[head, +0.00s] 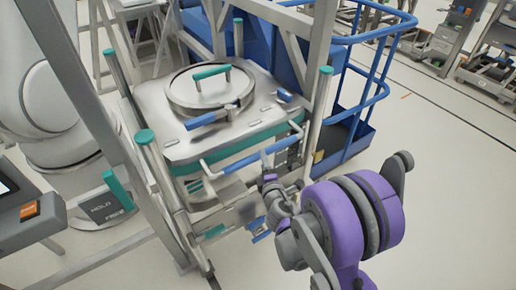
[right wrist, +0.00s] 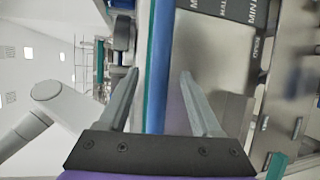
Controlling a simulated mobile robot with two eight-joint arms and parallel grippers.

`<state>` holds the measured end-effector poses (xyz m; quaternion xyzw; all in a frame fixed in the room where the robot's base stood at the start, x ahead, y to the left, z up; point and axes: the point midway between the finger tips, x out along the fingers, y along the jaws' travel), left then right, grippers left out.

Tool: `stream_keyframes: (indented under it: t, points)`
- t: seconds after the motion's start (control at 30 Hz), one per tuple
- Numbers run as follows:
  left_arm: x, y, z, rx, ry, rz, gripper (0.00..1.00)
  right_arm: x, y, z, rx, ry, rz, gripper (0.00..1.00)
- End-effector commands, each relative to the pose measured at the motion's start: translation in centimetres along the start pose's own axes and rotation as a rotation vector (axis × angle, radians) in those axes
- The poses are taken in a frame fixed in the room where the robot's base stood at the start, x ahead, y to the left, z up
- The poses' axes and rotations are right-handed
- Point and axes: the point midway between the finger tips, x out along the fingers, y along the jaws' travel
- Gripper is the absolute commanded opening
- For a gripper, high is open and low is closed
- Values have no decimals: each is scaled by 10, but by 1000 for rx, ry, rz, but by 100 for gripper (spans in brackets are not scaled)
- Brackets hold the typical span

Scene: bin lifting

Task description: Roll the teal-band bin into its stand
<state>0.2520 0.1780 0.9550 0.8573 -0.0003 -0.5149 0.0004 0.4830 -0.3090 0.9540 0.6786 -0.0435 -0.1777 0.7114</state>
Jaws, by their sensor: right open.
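The teal-band bin (head: 182,150) is a squarish steel container with a round lid, a teal lid handle (head: 212,72) and a teal band below its top. It stands upright among grey posts with teal caps (head: 145,136); where bin ends and stand begins, I cannot tell. A blue push bar (head: 250,157) runs along its front. My right gripper (head: 268,182) is at the bar's front, near its middle. In the right wrist view its fingers (right wrist: 158,74) are open, with the blue bar (right wrist: 160,50) running between them, not clamped. My left gripper is not in view.
A blue railed platform (head: 350,130) stands close behind and right of the bin. A white machine (head: 60,115) and a grey console (head: 30,215) stand at the left. Carts (head: 490,70) are at the far right. The floor at right is clear.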

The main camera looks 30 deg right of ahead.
Motion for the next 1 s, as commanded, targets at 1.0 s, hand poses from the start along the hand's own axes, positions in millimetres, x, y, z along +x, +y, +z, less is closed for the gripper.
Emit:
stream_keyframes:
  t: [1.0]
  points:
    - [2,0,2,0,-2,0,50,78,0,0,0,1,1,31]
